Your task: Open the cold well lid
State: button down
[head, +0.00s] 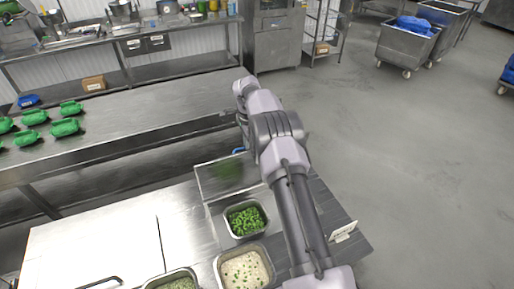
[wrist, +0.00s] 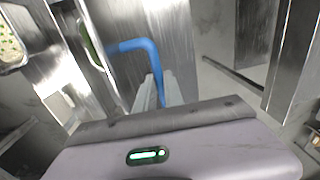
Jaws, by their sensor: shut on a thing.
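The cold well lid (head: 222,180) is a shiny metal panel tilted up behind the open well in the head view, with green reflected in it. Its blue handle (head: 238,151) shows at the upper edge, beside my arm. In the wrist view the bent blue handle (wrist: 140,46) runs down between the fingers of my gripper (wrist: 157,92), which is shut on it. In the head view my arm's links mostly hide the gripper. Below the lid, the well shows a pan of chopped greens (head: 245,220) and a pan of pale rice with green bits (head: 243,271).
A left counter lid has a black handle (head: 101,282). Another pan (head: 172,281) shows at the bottom edge. A long steel table (head: 150,115) behind holds several green containers (head: 66,127). A small white sign (head: 342,231) stands right of my arm.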

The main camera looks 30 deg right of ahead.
jog(key=shift+w+f, duration=0.15)
jog(key=shift+w, duration=0.15)
jog(key=c, duration=1.5)
grip_release()
jog(key=shift+w+d, duration=0.15)
jog(key=shift+w, duration=0.05)
jog(key=shift+o, duration=0.2)
jog(key=shift+s, duration=0.1)
notch_tip(320, 180, up, 17)
jog(key=s+p, duration=0.1)
jog(key=p, duration=0.1)
jog(key=shift+r+p, duration=0.2)
jog(key=shift+p, duration=0.15)
